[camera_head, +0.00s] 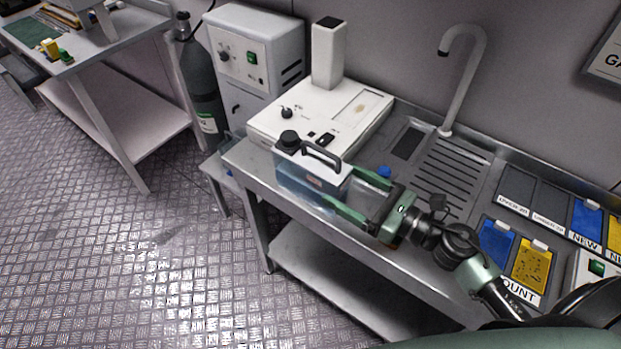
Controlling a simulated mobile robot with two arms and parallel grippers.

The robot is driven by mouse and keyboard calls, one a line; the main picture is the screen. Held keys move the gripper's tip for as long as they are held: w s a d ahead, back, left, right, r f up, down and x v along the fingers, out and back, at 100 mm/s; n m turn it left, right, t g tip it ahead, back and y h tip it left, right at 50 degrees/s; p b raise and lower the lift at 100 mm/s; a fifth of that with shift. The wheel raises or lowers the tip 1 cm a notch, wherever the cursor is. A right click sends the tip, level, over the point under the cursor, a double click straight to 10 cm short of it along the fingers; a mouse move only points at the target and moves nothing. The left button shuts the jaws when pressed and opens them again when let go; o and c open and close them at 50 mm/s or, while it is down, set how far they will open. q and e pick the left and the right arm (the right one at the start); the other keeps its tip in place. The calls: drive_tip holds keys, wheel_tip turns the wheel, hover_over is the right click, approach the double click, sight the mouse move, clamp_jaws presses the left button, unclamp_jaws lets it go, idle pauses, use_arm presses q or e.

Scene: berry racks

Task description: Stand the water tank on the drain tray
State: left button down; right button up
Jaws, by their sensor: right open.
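The water tank (312,178) is a see-through bluish box with a pale top, a black cap and a dark carrying handle. It is upright at the front left end of the steel counter, in front of the white machine. My right gripper (341,186) reaches in from the right. Its green fingers are open, with their tips at the tank's right end; I cannot tell whether they touch it. My left gripper is out of view.
The white machine (350,112) with a tall square column stands behind the tank. A tap (465,75) rises behind the tray. Blue and yellow cards (532,264) lie on dark labelled panels to the right. A small blue knob (384,172) is near my gripper.

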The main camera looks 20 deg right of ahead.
sight(317, 170)
drive_tip(key=p+x, duration=0.3)
drive_tip(key=x, duration=0.4)
drive_tip(key=shift+w+a+r, duration=0.15)
drive_tip(key=shift+w, duration=0.05)
drive_tip(key=shift+w+a, duration=0.15)
clamp_jaws()
